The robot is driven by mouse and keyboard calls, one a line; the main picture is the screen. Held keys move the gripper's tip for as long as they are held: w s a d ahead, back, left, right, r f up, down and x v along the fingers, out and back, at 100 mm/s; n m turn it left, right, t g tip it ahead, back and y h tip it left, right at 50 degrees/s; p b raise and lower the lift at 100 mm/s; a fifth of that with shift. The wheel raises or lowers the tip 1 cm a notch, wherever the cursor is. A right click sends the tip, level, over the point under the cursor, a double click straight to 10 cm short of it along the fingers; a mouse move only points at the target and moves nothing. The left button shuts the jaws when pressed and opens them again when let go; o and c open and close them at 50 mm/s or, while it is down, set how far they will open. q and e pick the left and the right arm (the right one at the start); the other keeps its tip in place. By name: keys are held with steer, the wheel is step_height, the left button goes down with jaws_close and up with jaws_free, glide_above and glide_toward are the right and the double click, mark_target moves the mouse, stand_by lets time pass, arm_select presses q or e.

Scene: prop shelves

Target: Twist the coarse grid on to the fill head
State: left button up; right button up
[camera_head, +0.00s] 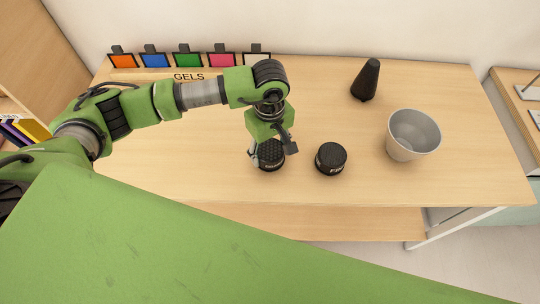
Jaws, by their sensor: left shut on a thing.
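My left gripper (270,150) points down over the table and is shut on a round black piece with a honeycomb-like top, which looks like the coarse grid (270,150). The gripper hides part of it, and I cannot tell what is under it. Another round black piece with a flat top and white lettering on its side (331,158) stands just to the right, apart from the gripper. A black tapered cone-like piece (366,80) stands farther back. I cannot tell for sure which piece is the fill head. My right gripper is not in view.
A grey bucket (412,136) stands at the right of the wooden table (450,90). Several coloured gel frames (188,60) line the back edge behind a "GELS" label. A shelf with books (25,130) is at far left.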

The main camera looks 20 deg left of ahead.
mark_target(270, 149)
arm_select(q)
steer(key=shift+r+p, duration=0.75)
steer(key=shift+r, duration=1.65)
steer(key=s+a+r+m, duration=0.3)
steer(key=s+r+m, duration=0.1)
steer(key=r+m, duration=0.1)
steer(key=s+a+r+m, duration=0.2)
steer(key=s+r+m, duration=0.2)
steer(key=r, duration=0.4)
steer(key=shift+s+a+r+m, duration=0.15)
steer(key=shift+a+m, duration=0.25)
steer(key=shift+m, duration=0.1)
